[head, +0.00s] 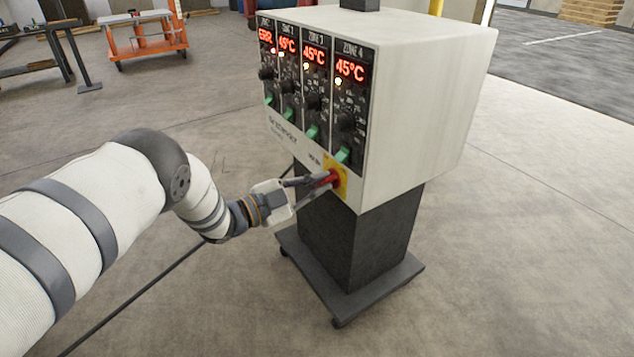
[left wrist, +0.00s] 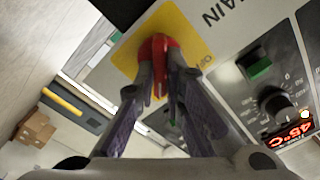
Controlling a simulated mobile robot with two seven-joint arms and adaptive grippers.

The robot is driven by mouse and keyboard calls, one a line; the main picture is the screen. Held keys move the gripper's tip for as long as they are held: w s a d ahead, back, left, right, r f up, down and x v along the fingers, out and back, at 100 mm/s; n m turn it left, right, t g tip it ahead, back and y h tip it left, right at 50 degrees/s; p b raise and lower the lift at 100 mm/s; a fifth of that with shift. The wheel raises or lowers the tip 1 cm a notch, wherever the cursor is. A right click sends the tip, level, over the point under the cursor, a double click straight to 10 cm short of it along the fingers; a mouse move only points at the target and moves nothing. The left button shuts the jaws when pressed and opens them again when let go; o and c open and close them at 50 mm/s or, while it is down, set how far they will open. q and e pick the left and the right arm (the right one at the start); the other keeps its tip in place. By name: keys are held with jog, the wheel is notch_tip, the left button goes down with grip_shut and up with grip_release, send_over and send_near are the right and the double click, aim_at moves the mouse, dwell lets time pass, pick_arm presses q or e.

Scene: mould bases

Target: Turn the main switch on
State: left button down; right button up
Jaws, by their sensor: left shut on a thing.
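The main switch is a red knob (head: 332,178) on a yellow plate (head: 341,187) at the lower right of the controller's front panel. My left gripper (head: 326,181) reaches it from the left, with its fingers shut on the red knob. In the left wrist view the red knob (left wrist: 158,47) sits between the two fingertips of my left gripper (left wrist: 158,85), in front of the yellow plate (left wrist: 180,30) and the word MAIN. The fingers hide part of the knob, so I cannot tell its exact setting. My right gripper is not in view.
The white controller box (head: 430,110) stands on a dark pedestal (head: 360,235) with a wheeled base. Its zone displays (head: 350,69) are lit, one reading ERR. A cable runs over the floor. An orange cart (head: 145,42) stands far back left. Floor to the right is clear.

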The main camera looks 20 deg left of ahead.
pick_arm(q)
jog(key=shift+f+m, duration=0.1)
jog(key=shift+m, duration=0.2)
dwell(0.4)
jog(key=c, duration=1.7)
grip_release()
jog(key=shift+s+a, duration=0.1)
jog(key=v, duration=1.1)
jog(key=shift+s+a, duration=0.25)
jog(key=shift+s, duration=0.05)
